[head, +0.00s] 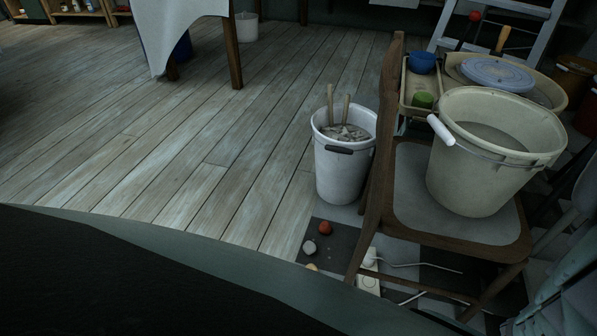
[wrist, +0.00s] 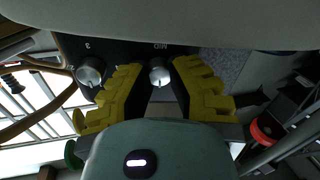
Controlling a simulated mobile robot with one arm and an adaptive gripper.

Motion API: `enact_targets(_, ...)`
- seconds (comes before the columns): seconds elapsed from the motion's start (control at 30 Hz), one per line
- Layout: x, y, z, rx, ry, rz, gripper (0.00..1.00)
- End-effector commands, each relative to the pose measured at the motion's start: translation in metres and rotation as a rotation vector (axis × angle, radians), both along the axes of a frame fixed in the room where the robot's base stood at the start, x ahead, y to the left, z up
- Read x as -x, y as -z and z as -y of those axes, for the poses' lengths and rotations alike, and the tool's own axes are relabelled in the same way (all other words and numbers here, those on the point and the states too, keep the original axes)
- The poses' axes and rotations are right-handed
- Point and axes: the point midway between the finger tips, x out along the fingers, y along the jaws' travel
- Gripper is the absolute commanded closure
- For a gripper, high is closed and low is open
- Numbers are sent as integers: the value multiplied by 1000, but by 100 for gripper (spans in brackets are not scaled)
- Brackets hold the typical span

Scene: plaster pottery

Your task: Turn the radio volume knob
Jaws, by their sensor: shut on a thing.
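My gripper (wrist: 157,82) shows in the wrist view, with yellow ridged fingers. It is shut on a silver knob (wrist: 159,73), which sits between the fingertips. The knob is on the dark front panel of the radio (wrist: 125,49). The lettering beside it looks upside down, perhaps "MID", so I cannot tell whether this is the volume knob. A second silver knob (wrist: 91,70) is to the left of the fingers, apart from them. The rest of the radio is hidden or out of view. The head view shows neither the radio nor my gripper.
In the head view, a wooden chair (head: 512,240) bears a large cream bucket (head: 478,175). A white bucket (head: 345,180) with tools stands beside it. Several small objects, including a red ball (head: 325,228), lie on the floor. The wooden floor (head: 180,140) to the left is clear.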

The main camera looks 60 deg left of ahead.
Motion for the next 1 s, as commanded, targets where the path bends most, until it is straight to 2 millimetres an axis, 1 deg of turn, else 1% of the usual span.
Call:
enact_targets(0.33,0,1,-2,0,-4,-5,100)
enact_targets(0.37,0,1,-2,0,-4,-5,78)
enact_targets(0.67,0,0,-1,1,-3,-2,47)
enact_targets(0.7,0,0,-1,1,-2,-2,45)
enact_targets(1.0,0,0,-1,0,-1,-2,45)
